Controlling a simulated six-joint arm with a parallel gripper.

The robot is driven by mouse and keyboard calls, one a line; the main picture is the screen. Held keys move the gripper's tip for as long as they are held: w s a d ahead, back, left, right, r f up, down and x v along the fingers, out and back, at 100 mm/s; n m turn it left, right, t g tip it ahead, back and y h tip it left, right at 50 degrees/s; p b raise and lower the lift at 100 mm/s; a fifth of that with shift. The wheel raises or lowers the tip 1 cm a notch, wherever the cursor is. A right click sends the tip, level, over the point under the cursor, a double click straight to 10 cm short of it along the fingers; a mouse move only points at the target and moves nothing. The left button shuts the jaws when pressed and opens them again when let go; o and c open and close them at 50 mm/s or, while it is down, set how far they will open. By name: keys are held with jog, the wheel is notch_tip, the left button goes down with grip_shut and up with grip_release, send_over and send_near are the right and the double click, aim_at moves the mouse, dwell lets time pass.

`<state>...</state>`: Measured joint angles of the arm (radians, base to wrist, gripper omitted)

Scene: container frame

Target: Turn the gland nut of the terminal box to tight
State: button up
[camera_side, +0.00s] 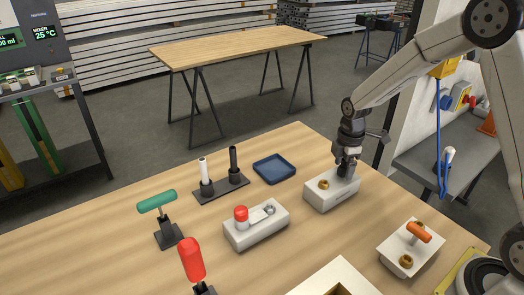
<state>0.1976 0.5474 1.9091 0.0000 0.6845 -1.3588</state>
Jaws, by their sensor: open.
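A white box (326,200) stands on the wooden table right of centre, and a brass round fitting (323,184) shows on its left top. I cannot tell for sure whether this is the terminal box. My gripper (345,172) points down at the right part of this box's top, beside the brass fitting. It is open; its fingers hide whatever is under them, and I cannot tell whether they touch it. Another white box (391,252) at front right carries brass fittings (406,261) and an orange handle (419,232).
A white box with a red knob (241,213), a blue tray (275,168), a dark stand (222,189) with a white and a black post, a green T-handle (157,201) and a red handle (192,259) stand to the left. A pale open frame (340,270) lies in front.

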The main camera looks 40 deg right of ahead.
jog(key=shift+c, duration=0.2)
grip_shut()
jog(key=shift+m, duration=0.5)
jog(key=m, duration=1.1)
jog(key=shift+m, duration=0.3)
jog(key=m, duration=0.6)
jog(key=shift+d, duration=0.1)
jog(key=m, duration=0.5)
jog(key=shift+m, duration=0.3)
